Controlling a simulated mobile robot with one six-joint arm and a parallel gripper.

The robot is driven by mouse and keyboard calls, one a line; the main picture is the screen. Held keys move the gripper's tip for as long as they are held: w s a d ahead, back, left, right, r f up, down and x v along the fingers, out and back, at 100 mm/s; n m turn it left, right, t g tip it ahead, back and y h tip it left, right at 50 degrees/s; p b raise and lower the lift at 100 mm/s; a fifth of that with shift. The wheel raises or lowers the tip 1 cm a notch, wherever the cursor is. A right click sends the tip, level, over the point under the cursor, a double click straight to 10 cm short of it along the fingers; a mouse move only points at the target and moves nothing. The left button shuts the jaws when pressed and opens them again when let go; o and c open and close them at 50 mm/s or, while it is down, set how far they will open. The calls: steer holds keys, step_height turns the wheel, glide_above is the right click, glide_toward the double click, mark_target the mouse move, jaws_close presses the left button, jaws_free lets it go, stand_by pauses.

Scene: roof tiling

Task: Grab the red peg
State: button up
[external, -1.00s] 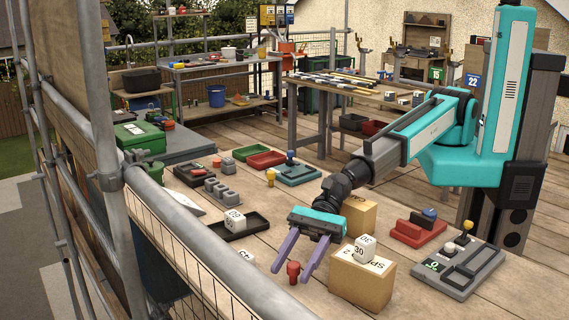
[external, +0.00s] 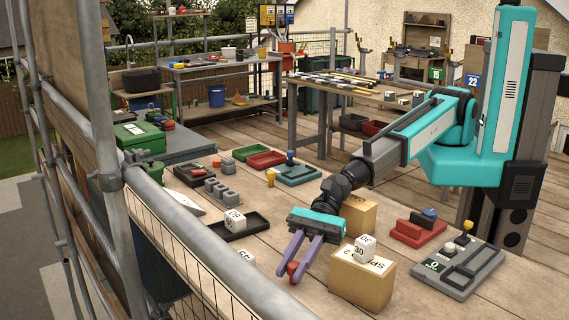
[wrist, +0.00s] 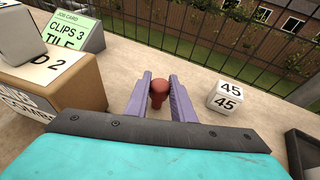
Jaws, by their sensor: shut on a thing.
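The red peg (external: 292,268) stands on the wooden deck near the front railing. It also shows in the wrist view (wrist: 158,92), upright between the fingertips. My gripper (external: 294,272) has its two purple fingers closed around the peg, one on each side. In the wrist view, my gripper (wrist: 159,95) reaches forward and down with the peg held near the finger ends.
A cardboard box (external: 362,281) with a white 30 block (external: 365,247) on it stands close to the right. A 45 block (wrist: 226,97) lies to the right in the wrist view. A black tray (external: 240,228) with a block is behind left. The railing (external: 215,265) runs along the front.

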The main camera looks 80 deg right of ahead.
mark_target(294, 264)
steer(key=shift+r, duration=0.15)
steer(key=shift+r+p, duration=0.5)
steer(key=shift+r, duration=4.4)
